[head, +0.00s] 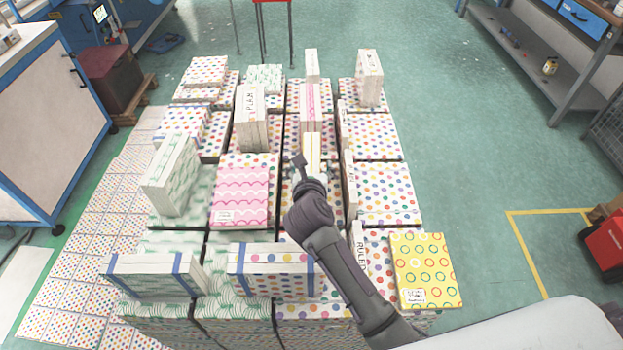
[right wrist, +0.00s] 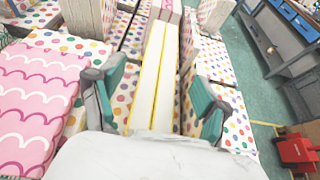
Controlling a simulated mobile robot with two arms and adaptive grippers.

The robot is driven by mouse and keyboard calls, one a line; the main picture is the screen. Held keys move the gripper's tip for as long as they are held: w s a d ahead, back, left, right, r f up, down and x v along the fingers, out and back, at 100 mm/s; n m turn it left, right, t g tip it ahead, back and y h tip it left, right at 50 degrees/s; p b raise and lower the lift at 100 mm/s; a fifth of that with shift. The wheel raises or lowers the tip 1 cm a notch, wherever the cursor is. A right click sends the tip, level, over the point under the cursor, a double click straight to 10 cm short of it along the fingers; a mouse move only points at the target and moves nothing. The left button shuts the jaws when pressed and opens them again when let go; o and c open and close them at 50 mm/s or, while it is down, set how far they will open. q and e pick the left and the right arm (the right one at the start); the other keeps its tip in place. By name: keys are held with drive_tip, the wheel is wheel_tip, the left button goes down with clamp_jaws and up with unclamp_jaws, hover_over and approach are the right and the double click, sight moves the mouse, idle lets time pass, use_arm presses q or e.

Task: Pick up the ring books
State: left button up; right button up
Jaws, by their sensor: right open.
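A yellow book with coloured rings (head: 424,268) lies flat on the polka-dot boxes at the near right. A pair of white-paged books with thin yellow covers (head: 313,146) stands upright near the middle; its ring pattern cannot be seen. My right gripper (head: 303,172) is just in front of this pair and partly hides it. In the right wrist view, the yellow-edged books (right wrist: 157,75) extend between the spread teal-padded fingers of the open gripper (right wrist: 157,88), one finger on each side. Contact cannot be told. My left gripper is out of view.
A pink wavy book (head: 243,190) lies left of the gripper. Other books stand upright around, including a green-patterned stack (head: 171,173) and strapped bundles (head: 271,271) in front. A workbench (head: 540,65) stands at right.

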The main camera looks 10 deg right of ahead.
sight(311, 161)
drive_tip(key=b+x, duration=0.1)
drive_tip(key=x, duration=0.2)
drive_tip(key=shift+s+f, duration=0.1)
drive_tip(key=shift+f, duration=0.1)
drive_tip(key=shift+w+d+f+b, duration=0.1)
drive_tip(key=shift+w+b, duration=0.25)
drive_tip(key=shift+w, duration=0.15)
drive_tip(key=shift+s, duration=0.15)
drive_tip(key=shift+c, duration=0.2)
drive_tip(key=c, duration=0.5)
clamp_jaws()
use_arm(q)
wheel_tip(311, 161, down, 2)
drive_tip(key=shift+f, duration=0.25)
use_arm(e)
drive_tip(key=shift+r, duration=0.3)
